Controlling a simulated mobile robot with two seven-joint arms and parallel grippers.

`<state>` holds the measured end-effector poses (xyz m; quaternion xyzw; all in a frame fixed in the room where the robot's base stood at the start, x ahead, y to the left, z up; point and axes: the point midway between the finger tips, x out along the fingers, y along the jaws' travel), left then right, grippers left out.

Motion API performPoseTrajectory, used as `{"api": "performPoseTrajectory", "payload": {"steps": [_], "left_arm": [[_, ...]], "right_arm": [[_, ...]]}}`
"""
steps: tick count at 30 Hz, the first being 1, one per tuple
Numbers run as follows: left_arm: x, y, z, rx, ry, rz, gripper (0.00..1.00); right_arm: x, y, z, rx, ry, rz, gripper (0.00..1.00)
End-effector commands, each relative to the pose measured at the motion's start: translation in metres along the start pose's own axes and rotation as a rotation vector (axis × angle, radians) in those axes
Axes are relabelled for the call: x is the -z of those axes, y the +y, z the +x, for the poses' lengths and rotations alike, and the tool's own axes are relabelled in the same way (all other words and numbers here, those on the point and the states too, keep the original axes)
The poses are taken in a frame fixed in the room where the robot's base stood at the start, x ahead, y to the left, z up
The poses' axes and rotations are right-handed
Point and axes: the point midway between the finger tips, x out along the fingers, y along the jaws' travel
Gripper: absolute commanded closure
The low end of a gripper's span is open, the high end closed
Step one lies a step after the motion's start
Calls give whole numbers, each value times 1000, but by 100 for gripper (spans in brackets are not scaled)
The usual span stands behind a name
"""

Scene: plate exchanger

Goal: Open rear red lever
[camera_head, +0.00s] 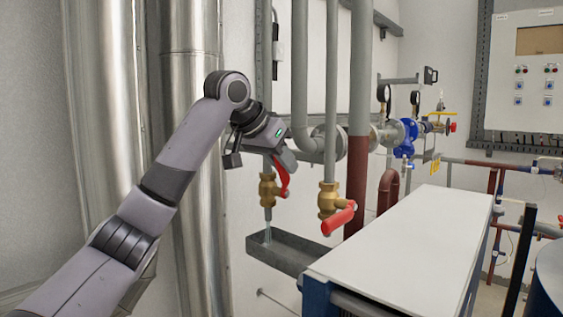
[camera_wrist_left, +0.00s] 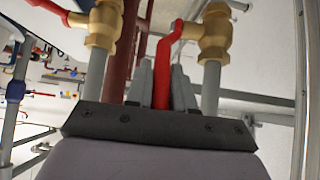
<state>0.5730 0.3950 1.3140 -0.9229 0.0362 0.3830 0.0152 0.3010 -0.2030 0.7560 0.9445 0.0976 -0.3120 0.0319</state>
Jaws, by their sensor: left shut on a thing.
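The rear red lever (camera_head: 283,180) is on the left brass valve (camera_head: 267,190) and slants up from it to my left gripper (camera_head: 284,158). In the left wrist view the lever (camera_wrist_left: 164,72) runs between the two fingers of my left gripper (camera_wrist_left: 162,85), which is shut on it. Its bent end meets the brass valve (camera_wrist_left: 214,35) there. My right gripper is not in view.
A grey trough (camera_head: 285,252) lies under the valves, and a pale streak like water shows below the rear valve's pipe. A white-topped unit (camera_head: 405,250) stands at front right. Vertical grey pipes (camera_head: 331,90) and a dark red pipe (camera_head: 356,185) stand close by the gripper.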

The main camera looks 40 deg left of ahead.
Motion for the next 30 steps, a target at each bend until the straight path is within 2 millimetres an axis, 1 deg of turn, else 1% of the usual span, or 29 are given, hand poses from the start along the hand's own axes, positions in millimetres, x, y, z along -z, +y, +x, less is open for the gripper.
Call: {"api": "performPoseTrajectory", "payload": {"steps": [7,8,9,17,20,23,30], "left_arm": [[0,0,1,0,-1,1,100],[0,0,1,0,0,0,68],[0,0,1,0,0,0,56],[0,0,0,0,1,0,56],[0,0,-4,0,3,0,56],[0,0,-17,0,5,0,56],[0,0,-56,0,4,0,56]], "right_arm": [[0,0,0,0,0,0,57],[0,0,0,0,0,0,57],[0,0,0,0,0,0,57],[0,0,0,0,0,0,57],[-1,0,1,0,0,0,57],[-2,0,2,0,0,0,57],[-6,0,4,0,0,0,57]]}}
